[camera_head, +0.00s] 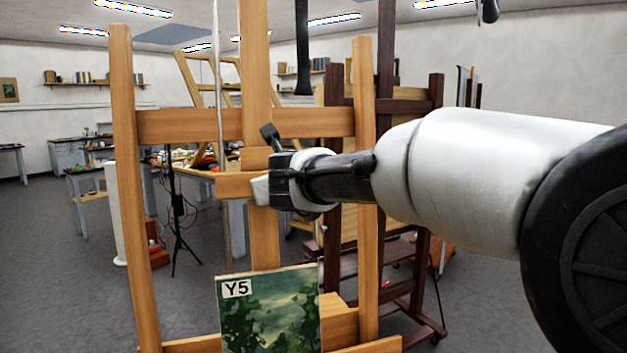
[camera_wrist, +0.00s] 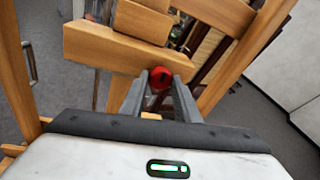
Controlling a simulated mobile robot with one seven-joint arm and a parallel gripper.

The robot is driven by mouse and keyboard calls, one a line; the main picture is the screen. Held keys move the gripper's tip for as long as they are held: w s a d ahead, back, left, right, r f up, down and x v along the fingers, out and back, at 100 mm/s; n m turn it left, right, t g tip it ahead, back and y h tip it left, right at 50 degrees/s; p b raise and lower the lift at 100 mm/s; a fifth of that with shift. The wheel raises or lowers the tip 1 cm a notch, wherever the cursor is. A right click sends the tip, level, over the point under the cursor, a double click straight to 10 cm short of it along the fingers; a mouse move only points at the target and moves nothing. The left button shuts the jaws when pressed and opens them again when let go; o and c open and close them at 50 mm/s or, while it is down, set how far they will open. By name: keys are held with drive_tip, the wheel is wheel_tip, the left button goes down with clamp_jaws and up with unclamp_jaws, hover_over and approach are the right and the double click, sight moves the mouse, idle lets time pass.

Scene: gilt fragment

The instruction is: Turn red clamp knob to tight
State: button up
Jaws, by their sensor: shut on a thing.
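The red clamp knob (camera_wrist: 160,77) shows in the wrist view, between the two grey fingertips of my gripper (camera_wrist: 157,92). The fingers are shut on it, one on each side. The knob sits against the wooden crosspiece (camera_wrist: 110,48) of the easel. In the head view my gripper (camera_head: 262,188) reaches in from the right to the easel's centre post (camera_head: 257,60), by the small wooden block (camera_head: 238,185). The knob is hidden there behind my gripper. I cannot tell which way the knob is turned.
A green painting marked Y5 (camera_head: 270,312) stands on the easel's lower ledge, below my arm. A dark easel (camera_head: 387,75) stands close behind on the right. A black tripod (camera_head: 174,215) and cluttered tables are at the left back. Grey floor (camera_head: 60,270) is open at the left.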

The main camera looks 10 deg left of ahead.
drive_tip(key=shift+r+m, duration=0.1)
drive_tip(key=shift+m, duration=0.4)
drive_tip(key=o, duration=1)
drive_tip(key=shift+o, duration=0.2)
drive_tip(key=shift+s+d+p, duration=0.1)
drive_tip(key=shift+p, duration=0.2)
